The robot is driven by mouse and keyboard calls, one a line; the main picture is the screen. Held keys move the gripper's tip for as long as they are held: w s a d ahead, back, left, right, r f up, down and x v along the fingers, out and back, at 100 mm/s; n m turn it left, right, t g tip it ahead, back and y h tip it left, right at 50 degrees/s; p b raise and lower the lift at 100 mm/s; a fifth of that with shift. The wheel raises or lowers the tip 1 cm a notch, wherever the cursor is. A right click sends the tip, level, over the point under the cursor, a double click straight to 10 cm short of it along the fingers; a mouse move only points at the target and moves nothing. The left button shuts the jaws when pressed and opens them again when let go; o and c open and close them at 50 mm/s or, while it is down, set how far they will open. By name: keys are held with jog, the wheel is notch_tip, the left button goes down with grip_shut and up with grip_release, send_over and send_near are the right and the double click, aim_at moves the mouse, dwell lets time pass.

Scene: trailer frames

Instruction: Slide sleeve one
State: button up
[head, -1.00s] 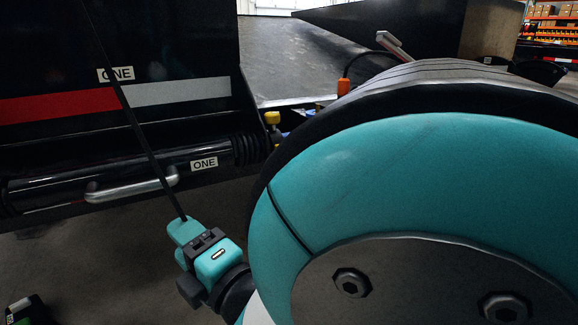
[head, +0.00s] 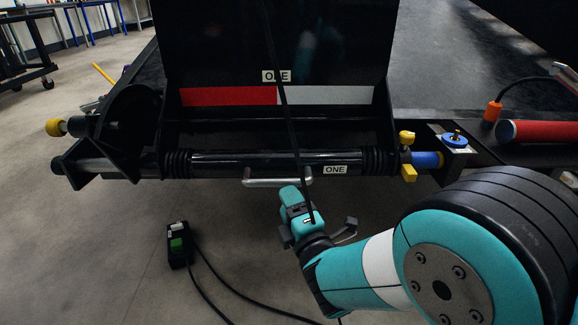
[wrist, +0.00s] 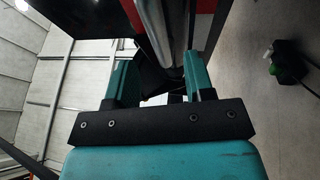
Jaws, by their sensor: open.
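Sleeve one is a glossy black tube (head: 235,165) lying level below a black panel, with ribbed black bellows at both ends and a white ONE label (head: 335,170). A silver bar handle (head: 262,182) sticks out from its front. My teal gripper (head: 291,193) is just below and in front of the handle's right part. In the wrist view, my two teal fingers (wrist: 160,85) are apart, and the silver handle (wrist: 165,25) runs down the picture towards the gap between them. I cannot tell whether the handle is between the fingertips. No grip on it shows.
Yellow-capped fittings (head: 409,172) and a blue collar (head: 426,160) sit right of the sleeve. A black bracket (head: 125,130) stands at the left. A black box with a green patch (head: 177,245) and cables lies on the floor. A red cylinder (head: 540,131) is at far right.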

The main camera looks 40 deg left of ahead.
aim_at(278, 186)
jog(key=shift+b+x, duration=1.25)
jog(key=shift+x, duration=2.05)
grip_shut()
